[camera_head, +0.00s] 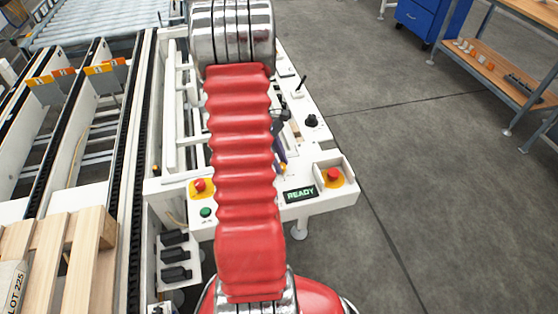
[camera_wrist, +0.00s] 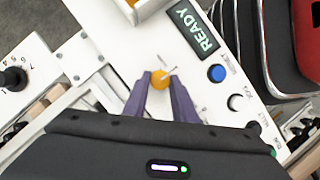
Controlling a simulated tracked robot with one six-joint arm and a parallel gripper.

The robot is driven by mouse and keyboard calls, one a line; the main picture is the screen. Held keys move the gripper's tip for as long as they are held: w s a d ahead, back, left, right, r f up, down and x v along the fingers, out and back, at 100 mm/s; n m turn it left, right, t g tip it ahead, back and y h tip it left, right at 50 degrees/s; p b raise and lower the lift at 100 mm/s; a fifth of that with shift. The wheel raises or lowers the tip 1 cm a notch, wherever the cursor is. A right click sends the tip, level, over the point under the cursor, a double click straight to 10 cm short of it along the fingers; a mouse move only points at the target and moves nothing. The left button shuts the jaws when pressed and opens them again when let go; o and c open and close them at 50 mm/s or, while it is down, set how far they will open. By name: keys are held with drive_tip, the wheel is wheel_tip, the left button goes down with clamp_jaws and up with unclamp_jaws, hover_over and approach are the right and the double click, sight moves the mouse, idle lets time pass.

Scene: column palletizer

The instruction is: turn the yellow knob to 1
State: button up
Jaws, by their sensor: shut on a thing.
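The yellow knob (camera_wrist: 161,79) sits on the white control panel (camera_wrist: 120,35), just below the green READY display (camera_wrist: 193,28) in the wrist view. It carries a pale pointer line slanting toward the upper right. The marks around it are too small to read, so I cannot tell its setting. My gripper (camera_wrist: 160,81) has its two purple fingers on either side of the knob and is shut on it. In the head view my red arm covers most of the gripper; a sliver of the yellow knob (camera_head: 283,168) shows beside the arm, left of the READY display (camera_head: 300,193).
Red emergency buttons (camera_head: 333,174) sit on the panel. Pallet wood (camera_head: 60,255) is at lower left; open floor lies right.

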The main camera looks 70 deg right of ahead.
drive_tip(key=shift+w, duration=0.15)
drive_tip(key=o, duration=1)
drive_tip(key=shift+o, duration=0.2)
drive_tip(key=shift+r, duration=0.15)
drive_tip(key=v, duration=1.3)
drive_tip(key=shift+r, duration=0.2)
